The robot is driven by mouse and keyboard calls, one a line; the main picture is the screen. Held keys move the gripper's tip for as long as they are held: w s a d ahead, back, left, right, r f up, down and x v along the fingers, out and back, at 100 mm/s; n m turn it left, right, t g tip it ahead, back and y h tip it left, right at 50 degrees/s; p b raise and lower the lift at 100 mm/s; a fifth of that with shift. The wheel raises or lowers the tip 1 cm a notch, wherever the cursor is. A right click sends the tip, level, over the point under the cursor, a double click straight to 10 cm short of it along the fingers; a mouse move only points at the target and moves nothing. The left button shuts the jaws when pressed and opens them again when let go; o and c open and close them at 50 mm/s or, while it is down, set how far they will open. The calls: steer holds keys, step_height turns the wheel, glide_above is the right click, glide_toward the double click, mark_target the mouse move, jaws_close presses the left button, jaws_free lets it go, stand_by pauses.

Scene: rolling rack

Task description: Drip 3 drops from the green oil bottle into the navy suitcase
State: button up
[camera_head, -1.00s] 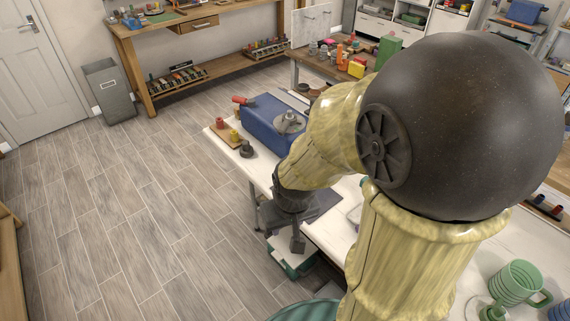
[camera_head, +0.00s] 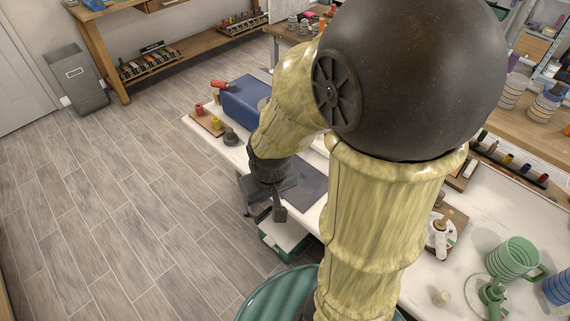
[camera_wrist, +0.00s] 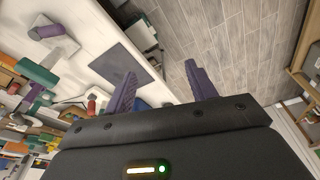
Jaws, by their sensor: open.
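A blue case (camera_head: 240,104), which looks like the navy suitcase, lies on the far end of the white table, partly hidden behind my arm. My gripper (camera_head: 280,212) is low near the table's left edge, on the near side of the case and apart from it. In the wrist view its two purple-grey fingers (camera_wrist: 161,88) are spread, with nothing between them. A small green object (camera_head: 490,297) stands in front of a green mug at the lower right. I cannot tell whether it is the green oil bottle.
A dark mat (camera_head: 302,188) lies on the white table (camera_head: 460,270). The green mug (camera_head: 513,258) is at the right. Small red and yellow pieces (camera_head: 212,120) sit left of the case. The floor (camera_head: 120,210) at left is clear.

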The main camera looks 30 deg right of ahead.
steer(key=w+d+f+n+g+h+b, duration=0.1)
steer(key=d+f+n+g+h+b, duration=0.15)
steer(key=d+f+n+h, duration=0.4)
steer(key=w+d+f+n+g+h+b, duration=0.1)
steer(key=f+n+g+h+b, duration=0.2)
steer(key=f, duration=0.6)
steer(key=w+a+f+n+t+h+b, duration=0.2)
steer(key=w+f+n+t, duration=0.2)
steer(key=w+n+t, duration=0.3)
steer(key=w+a+f+n+t+h+b, duration=0.2)
steer(key=w+f+n+t+h, duration=0.1)
steer(key=w+n+t, duration=0.3)
steer(key=shift+w+a+f+n+t+b, duration=0.15)
steer(key=shift+w+f+n+t+b, duration=0.2)
steer(key=shift+w+f+n, duration=0.6)
steer(key=shift+s+r, duration=0.25)
steer(key=p+x, duration=0.1)
steer(key=x, duration=1)
steer(key=shift+d, duration=0.2)
steer(key=shift+w+d, duration=0.35)
